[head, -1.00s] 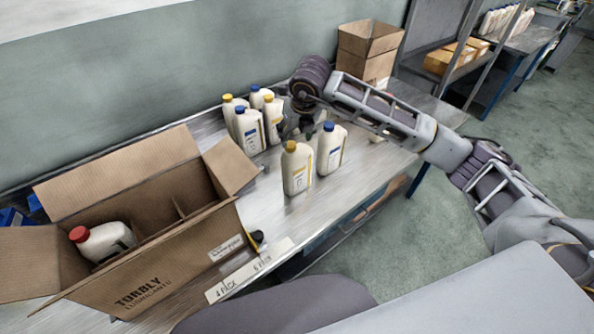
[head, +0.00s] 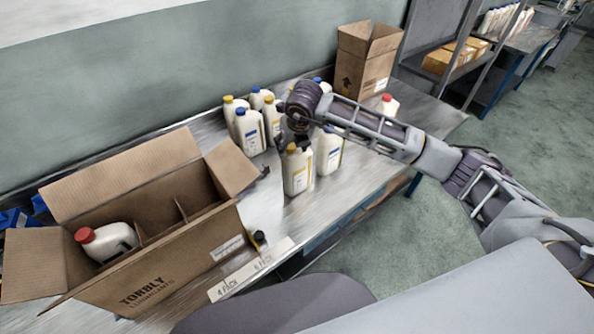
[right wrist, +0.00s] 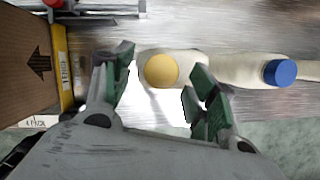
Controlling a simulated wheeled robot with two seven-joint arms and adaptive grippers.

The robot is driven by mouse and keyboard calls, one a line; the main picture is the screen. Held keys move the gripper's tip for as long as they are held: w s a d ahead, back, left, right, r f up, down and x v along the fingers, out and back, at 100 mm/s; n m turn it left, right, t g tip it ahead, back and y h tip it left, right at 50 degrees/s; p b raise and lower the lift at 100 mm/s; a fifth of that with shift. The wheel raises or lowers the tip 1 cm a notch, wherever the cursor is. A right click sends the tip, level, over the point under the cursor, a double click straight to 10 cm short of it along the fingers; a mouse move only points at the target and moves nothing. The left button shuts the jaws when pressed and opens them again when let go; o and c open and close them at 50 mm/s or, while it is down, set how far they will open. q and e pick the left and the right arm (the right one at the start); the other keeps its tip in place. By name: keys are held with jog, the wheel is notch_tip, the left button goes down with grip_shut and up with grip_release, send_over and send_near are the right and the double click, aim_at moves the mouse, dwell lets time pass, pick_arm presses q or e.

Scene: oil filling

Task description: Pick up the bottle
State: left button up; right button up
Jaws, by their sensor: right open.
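A white bottle with a yellow cap (head: 297,172) stands upright on the metal table in the head view, at the front of the group. My right gripper (head: 297,142) is just above it and hides its cap there. In the right wrist view the yellow cap (right wrist: 161,70) lies between the open green-padded fingers of my right gripper (right wrist: 158,92). The fingers are apart from the bottle. A white bottle with a blue cap (right wrist: 280,73) stands close beside it, right of the fingers; it shows partly behind my arm in the head view (head: 329,153). My left gripper is not in view.
An open cardboard box (head: 185,262) with dividers stands at the left, holding a red-capped bottle (head: 108,243). Several white bottles (head: 249,132) stand behind the gripper. Another box (head: 365,72) stands at the back.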

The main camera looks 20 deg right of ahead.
jog(key=shift+w+f, duration=0.2)
jog(key=shift+f, duration=0.2)
grip_shut()
jog(key=shift+r, duration=0.1)
dwell(0.4)
